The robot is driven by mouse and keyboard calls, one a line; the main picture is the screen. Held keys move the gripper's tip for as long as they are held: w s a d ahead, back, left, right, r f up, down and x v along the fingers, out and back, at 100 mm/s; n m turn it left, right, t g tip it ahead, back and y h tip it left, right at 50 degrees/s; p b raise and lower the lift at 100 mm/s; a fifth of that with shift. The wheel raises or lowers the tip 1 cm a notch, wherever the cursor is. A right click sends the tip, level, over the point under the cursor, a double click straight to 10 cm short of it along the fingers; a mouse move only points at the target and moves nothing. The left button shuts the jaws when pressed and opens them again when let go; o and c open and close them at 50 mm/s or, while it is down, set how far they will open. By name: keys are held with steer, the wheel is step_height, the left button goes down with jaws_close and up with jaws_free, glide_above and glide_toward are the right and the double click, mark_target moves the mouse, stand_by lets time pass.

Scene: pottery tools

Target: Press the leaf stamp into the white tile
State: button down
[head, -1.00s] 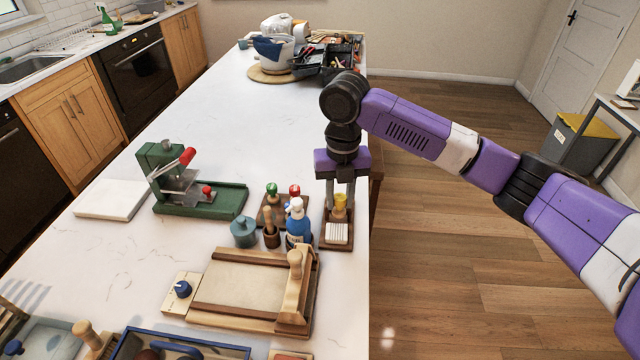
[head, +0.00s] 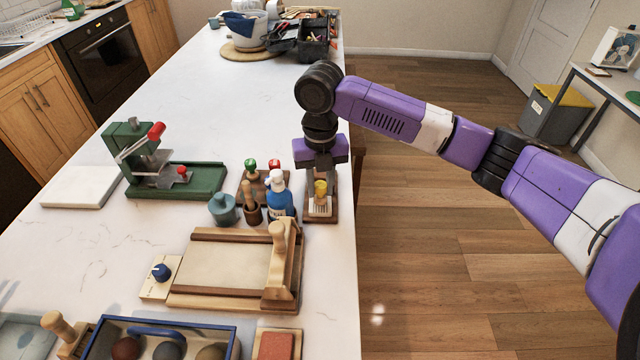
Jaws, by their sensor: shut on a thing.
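My gripper (head: 320,185) points straight down near the right edge of the white counter. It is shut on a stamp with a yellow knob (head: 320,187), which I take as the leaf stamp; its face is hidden.
Left of the tray stand a blue bottle (head: 279,199), a teal jar (head: 223,209) and a rack with green- and red-knobbed stamps (head: 251,165). A wooden slab roller (head: 232,265) lies in front. A green press (head: 150,165) and white slab (head: 80,187) are farther left.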

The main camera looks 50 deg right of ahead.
steer(key=shift+f+b, duration=0.4)
steer(key=shift+f, duration=0.3)
stand_by(1.1)
steer(key=shift+r+p, duration=2.25)
steer(key=shift+r, duration=0.85)
